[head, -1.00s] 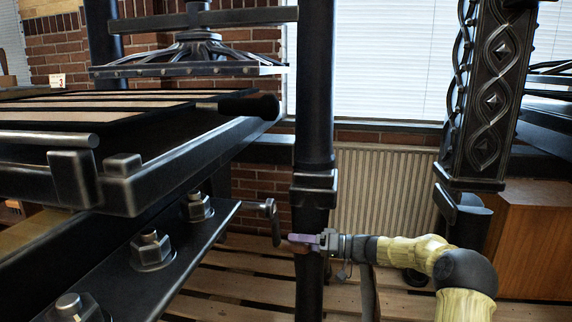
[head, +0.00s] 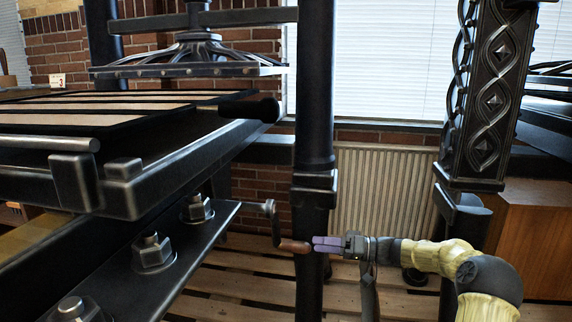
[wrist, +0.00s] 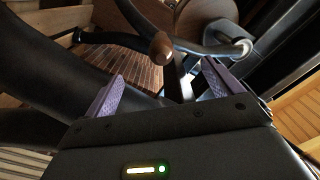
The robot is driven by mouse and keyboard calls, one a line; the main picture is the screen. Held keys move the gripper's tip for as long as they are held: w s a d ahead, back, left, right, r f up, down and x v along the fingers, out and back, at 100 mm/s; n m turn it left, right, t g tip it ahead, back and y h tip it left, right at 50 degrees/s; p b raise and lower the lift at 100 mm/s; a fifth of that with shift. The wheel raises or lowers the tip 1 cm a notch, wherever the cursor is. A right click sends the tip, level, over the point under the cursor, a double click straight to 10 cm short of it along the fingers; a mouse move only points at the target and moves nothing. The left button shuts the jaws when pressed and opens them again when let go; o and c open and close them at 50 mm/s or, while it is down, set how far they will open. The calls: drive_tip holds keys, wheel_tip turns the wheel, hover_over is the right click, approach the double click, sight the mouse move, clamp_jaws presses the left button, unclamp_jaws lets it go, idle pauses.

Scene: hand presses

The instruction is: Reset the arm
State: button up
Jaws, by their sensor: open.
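My arm, in yellow sleeves, reaches in from the lower right in the head view. My gripper (head: 318,243) has purple fingers and is level with the wooden grip (head: 295,246) of a dark crank (head: 274,222) on the press. In the wrist view the two purple fingers of my gripper (wrist: 162,68) stand wide apart and empty. The round brown end of the wooden grip (wrist: 162,46) faces me between and just beyond the fingertips. The fingers do not appear to close on it. I cannot tell the exact gap.
The press bed (head: 190,155) with its black rail and large bolts fills the left. A dark vertical column (head: 315,90) stands just behind my gripper. An ornate column (head: 488,95) and a wooden cabinet (head: 538,235) stand right. Slatted wooden flooring (head: 255,285) lies below.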

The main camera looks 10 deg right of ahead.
drive_tip(key=shift+d, duration=0.15)
drive_tip(key=s+a+f+m+g+h+p, duration=0.2)
drive_tip(key=s+a+g+h+p, duration=0.3)
drive_tip(key=s+a+h+p, duration=0.6)
drive_tip(key=s+d+r+m+t+h+p, duration=0.1)
drive_tip(key=s+d+r+h+p, duration=0.15)
drive_tip(key=s, duration=0.45)
drive_tip(key=s+d+r+m+h+p, duration=0.1)
drive_tip(key=s+d+r+h+p, duration=0.1)
drive_tip(key=s+r, duration=0.35)
drive_tip(key=s+d+r+m+t+h+p, duration=0.1)
drive_tip(key=s+d+h+p, duration=0.1)
drive_tip(key=s, duration=0.6)
drive_tip(key=w+p+v, duration=0.2)
drive_tip(key=p+v, duration=1)
drive_tip(key=w+r+p+v, duration=0.1)
drive_tip(key=w+p+v, duration=0.2)
drive_tip(key=p+v, duration=0.9)
drive_tip(key=w+d+r+p+v, duration=0.1)
drive_tip(key=w+p+v, duration=0.2)
drive_tip(key=p+v, duration=1)
drive_tip(key=shift+p, duration=0.55)
drive_tip(key=shift+d, duration=0.1)
